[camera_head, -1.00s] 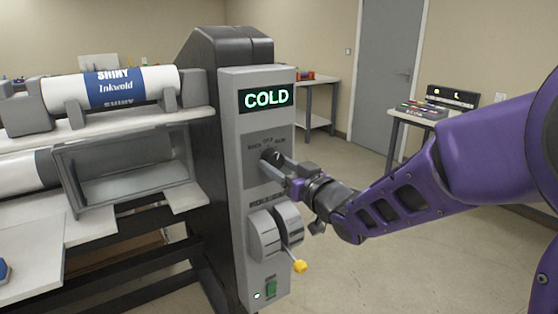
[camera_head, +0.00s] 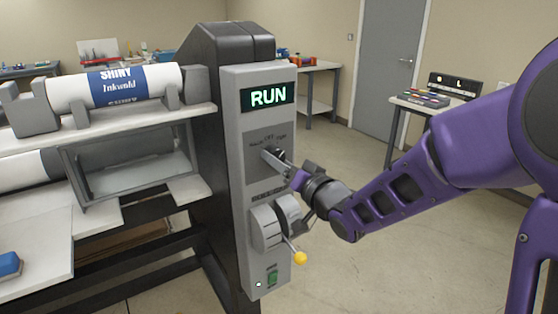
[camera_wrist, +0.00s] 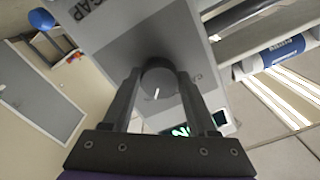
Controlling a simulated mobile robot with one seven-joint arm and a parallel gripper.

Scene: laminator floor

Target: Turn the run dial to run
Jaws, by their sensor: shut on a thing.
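The run dial (camera_wrist: 158,84) is a dark round knob with a white pointer line, on the grey control panel (camera_head: 235,180). In the wrist view it sits between the two fingers of my gripper (camera_wrist: 158,92), which are shut on it. In the head view my gripper (camera_head: 278,160) reaches the dial from the right and covers most of it. The display (camera_head: 267,96) above the dial reads RUN in green letters. The labels around the dial are too small to read surely.
Below the dial is a grey lever unit with a yellow knob (camera_head: 300,258), close under my gripper, and a green switch (camera_head: 272,278). The laminator's rolls (camera_head: 115,86) and shelves lie to the left. A side table (camera_head: 425,108) stands at the back right. Open floor lies right of the panel.

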